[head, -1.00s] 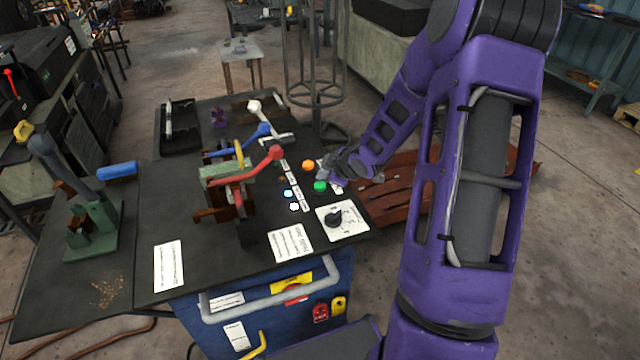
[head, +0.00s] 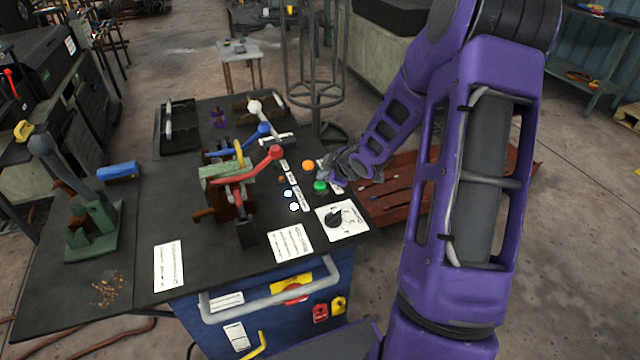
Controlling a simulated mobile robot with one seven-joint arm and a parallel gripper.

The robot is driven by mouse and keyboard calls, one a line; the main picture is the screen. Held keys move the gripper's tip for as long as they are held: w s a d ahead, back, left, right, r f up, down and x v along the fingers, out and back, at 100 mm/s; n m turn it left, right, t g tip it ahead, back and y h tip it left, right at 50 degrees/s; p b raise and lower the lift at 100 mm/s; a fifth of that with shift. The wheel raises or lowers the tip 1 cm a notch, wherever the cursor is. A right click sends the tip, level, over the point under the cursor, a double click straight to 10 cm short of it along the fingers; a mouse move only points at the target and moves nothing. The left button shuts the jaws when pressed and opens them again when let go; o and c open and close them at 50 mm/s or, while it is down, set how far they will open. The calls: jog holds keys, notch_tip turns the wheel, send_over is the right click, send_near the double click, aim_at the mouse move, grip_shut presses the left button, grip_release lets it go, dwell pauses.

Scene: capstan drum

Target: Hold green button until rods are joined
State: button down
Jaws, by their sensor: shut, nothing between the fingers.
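The green button (head: 320,187) is on the dark top of the machine bench, at its right side in the head view. My gripper (head: 328,173) is shut, with its tips right beside the green button; whether they touch or press it cannot be told. The rods are not clearly made out. A welding or clamping fixture (head: 232,180) with red, blue and yellow levers stands on the bench left of the button.
An orange button (head: 308,165) sits just behind the green one. Small lit white buttons (head: 294,207) and a black rotary knob (head: 335,218) are nearby. A green lever shear (head: 92,225) stands at the left. A tall wire rack (head: 316,70) stands behind.

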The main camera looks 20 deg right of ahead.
aim_at(323, 186)
jog(key=shift+f, duration=0.1)
jog(key=shift+f+b, duration=0.3)
jog(key=shift+f, duration=0.05)
jog(key=shift+f+b, duration=0.45)
jog(key=shift+f, duration=0.1)
dwell(1.8)
jog(key=shift+r, duration=0.1)
dwell(0.7)
jog(key=shift+r+p, duration=0.9)
jog(key=shift+p, duration=0.05)
notch_tip(323, 186, up, 5)
jog(key=p, duration=0.4)
